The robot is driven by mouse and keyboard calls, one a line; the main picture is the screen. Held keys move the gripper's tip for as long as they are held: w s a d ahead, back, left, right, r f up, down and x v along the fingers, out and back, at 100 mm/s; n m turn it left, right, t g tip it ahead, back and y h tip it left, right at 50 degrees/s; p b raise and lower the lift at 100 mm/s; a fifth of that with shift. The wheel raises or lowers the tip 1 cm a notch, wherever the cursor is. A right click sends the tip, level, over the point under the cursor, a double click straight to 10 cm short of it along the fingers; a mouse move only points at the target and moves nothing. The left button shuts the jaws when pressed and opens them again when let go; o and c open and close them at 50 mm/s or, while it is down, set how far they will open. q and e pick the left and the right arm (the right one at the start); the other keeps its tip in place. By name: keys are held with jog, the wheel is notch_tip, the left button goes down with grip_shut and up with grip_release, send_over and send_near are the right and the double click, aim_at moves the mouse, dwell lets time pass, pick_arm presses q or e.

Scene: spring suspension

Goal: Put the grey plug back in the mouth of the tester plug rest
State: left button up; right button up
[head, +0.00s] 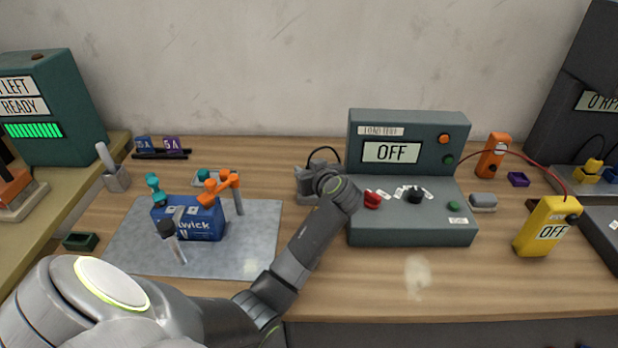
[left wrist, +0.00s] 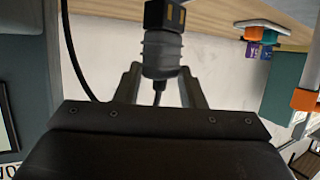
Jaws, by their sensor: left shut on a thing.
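In the left wrist view my left gripper (left wrist: 161,74) is shut on the grey plug (left wrist: 162,52), with a finger on each side of its ribbed body. Its dark front end, with small yellow marks, points to the top of the picture. A black cable leaves its tail. In the head view the grey block that looks like the tester plug rest (head: 305,184) stands just left of the load tester (head: 410,224). My left wrist is beside it and hides part of it and the fingers. I cannot tell whether the plug touches the mouth. My right gripper is not in view.
A blue battery (head: 203,221) with clamps sits on a grey mat (head: 140,243) to the left. The tester reads OFF. A yellow meter (head: 545,226) and an orange device (head: 493,155) stand to its right. The wood in front of the tester is clear.

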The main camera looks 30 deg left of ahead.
pick_arm(q)
notch_tip(320, 180, down, 2)
jog(key=shift+f, duration=0.35)
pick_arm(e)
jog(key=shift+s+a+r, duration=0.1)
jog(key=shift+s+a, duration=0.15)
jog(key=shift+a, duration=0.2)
pick_arm(q)
jog(key=shift+f, duration=0.15)
jog(key=o, duration=1.1)
jog(key=shift+c, duration=0.2)
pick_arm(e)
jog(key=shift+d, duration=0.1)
pick_arm(q)
jog(key=shift+r, duration=0.2)
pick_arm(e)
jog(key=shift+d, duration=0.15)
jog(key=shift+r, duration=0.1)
